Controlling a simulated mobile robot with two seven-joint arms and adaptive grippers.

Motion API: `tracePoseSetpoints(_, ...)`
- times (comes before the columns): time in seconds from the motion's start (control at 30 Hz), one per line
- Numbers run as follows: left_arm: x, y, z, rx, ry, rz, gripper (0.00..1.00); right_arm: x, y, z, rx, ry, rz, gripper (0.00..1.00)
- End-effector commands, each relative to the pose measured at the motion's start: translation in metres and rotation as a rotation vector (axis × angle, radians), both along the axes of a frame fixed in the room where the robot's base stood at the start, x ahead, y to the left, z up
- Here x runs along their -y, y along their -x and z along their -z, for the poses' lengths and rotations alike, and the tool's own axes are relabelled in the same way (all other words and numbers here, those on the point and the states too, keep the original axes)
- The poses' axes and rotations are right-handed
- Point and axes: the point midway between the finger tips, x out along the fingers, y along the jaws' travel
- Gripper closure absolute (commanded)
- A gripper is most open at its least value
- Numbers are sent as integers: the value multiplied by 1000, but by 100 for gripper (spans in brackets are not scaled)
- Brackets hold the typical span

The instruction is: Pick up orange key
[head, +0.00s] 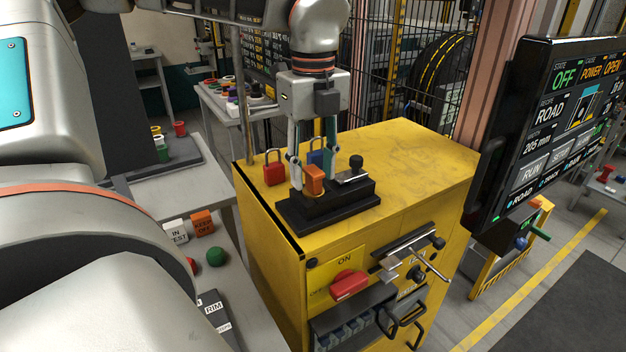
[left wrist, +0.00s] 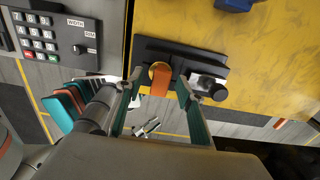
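The orange key (head: 314,181) stands in a black block (head: 330,212) on top of the yellow cabinet (head: 415,160). It also shows in the left wrist view (left wrist: 160,82), between my fingers. My left gripper (head: 314,187) points down over the block, with one finger on each side of the key. The fingers look apart from the key, with a small gap on both sides in the left wrist view (left wrist: 161,86). My right gripper is not in view.
A dark knob with a metal plate (head: 354,170) sits on the same block, close to the gripper. A red padlock (head: 274,168) and a blue padlock (head: 320,157) stand behind. A monitor (head: 550,130) is at the right. The rest of the cabinet top is clear.

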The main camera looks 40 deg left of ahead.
Motion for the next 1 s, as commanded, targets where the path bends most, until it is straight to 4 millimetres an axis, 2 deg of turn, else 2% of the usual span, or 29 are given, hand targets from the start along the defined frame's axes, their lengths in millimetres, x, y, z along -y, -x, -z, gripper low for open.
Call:
tracePoseSetpoints(0.1,0,0,8,0,0,1,62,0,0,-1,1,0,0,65)
tracePoseSetpoints(0.33,0,0,10,0,-1,0,62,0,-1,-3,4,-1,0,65)
tracePoseSetpoints(0.37,0,0,10,0,-1,0,68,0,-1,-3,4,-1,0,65)
tracePoseSetpoints(0.4,0,0,10,0,0,0,78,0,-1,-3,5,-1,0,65)
tracePoseSetpoints(0.5,0,0,10,0,0,0,100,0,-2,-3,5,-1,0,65)
tracePoseSetpoints(0.83,0,0,9,1,-1,1,100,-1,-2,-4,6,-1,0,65)
tracePoseSetpoints(1.0,0,-1,1,2,0,0,100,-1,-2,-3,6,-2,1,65)
